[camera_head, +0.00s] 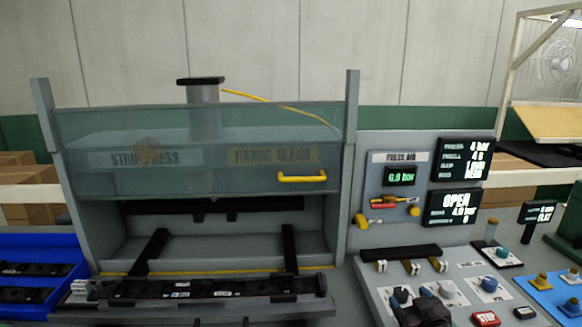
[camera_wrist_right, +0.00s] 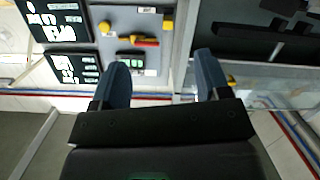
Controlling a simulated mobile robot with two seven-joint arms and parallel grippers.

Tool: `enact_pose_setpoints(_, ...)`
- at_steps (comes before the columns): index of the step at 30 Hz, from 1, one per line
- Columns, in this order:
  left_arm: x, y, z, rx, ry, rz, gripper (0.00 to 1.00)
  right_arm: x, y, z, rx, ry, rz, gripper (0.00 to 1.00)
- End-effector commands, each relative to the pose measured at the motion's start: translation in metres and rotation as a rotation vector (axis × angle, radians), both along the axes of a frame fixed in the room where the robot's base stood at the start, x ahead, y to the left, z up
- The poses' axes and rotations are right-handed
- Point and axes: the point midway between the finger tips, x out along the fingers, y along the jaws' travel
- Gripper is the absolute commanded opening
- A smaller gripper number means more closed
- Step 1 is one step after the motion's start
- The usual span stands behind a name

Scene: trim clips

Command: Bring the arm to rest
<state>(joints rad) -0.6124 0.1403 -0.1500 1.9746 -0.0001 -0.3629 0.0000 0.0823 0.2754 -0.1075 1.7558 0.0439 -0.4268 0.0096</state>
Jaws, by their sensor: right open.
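My right gripper (camera_head: 422,302) shows at the bottom edge of the head view, low over the front of the control panel. Its two blue fingers stand apart, with nothing between them. In the right wrist view the open fingers (camera_wrist_right: 163,72) have only background between them, and the dark gripper body fills the bottom. The rest of the right arm is out of the head view. My left gripper is in neither view.
The press has a clear guard (camera_head: 200,150) with a yellow handle (camera_head: 302,177). A dark trim strip (camera_head: 205,287) lies along its front. A blue bin (camera_head: 40,250) stands at left. The control panel (camera_head: 455,272) carries knobs and a red STOP button (camera_head: 485,319) near my gripper.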

Motion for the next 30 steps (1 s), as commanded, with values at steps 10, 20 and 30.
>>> enact_pose_setpoints(10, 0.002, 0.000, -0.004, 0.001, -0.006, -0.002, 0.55, -0.138, 0.011, -0.076, 0.060, 0.091, -0.034, 0.69)
enact_pose_setpoints(20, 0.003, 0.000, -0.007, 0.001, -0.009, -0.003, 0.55, -0.259, 0.005, -0.158, 0.114, 0.312, -0.123, 0.69)
enact_pose_setpoints(30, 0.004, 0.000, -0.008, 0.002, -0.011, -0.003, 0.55, -0.289, 0.000, -0.176, 0.116, 0.369, -0.145, 0.69)
